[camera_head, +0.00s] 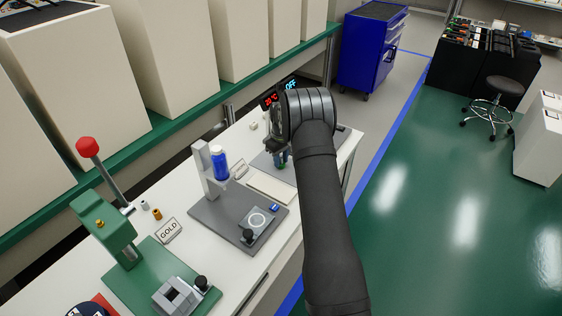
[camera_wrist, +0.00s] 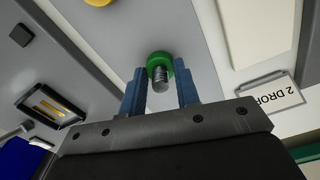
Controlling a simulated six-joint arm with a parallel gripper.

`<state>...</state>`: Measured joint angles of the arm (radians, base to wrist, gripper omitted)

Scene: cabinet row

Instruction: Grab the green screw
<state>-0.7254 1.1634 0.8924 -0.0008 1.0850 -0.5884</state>
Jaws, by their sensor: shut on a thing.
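The green screw (camera_wrist: 160,62) shows in the wrist view with a green round head and a grey threaded shank. It sits between the two blue fingers of my gripper (camera_wrist: 160,78), which is shut on it. In the head view my gripper (camera_head: 279,156) is above the far part of the white bench, and my dark arm hides much of that area. The screw is too small and covered to make out clearly there. I cannot tell whether it touches the grey surface behind it.
A grey station with a blue cylinder (camera_head: 220,163) stands left of my gripper. A green press with a red knob (camera_head: 87,146) is nearer. A "GOLD" sign (camera_head: 168,231) stands between them. A red and blue lit display (camera_head: 271,98) is behind. A sign (camera_wrist: 270,97) shows at right in the wrist view.

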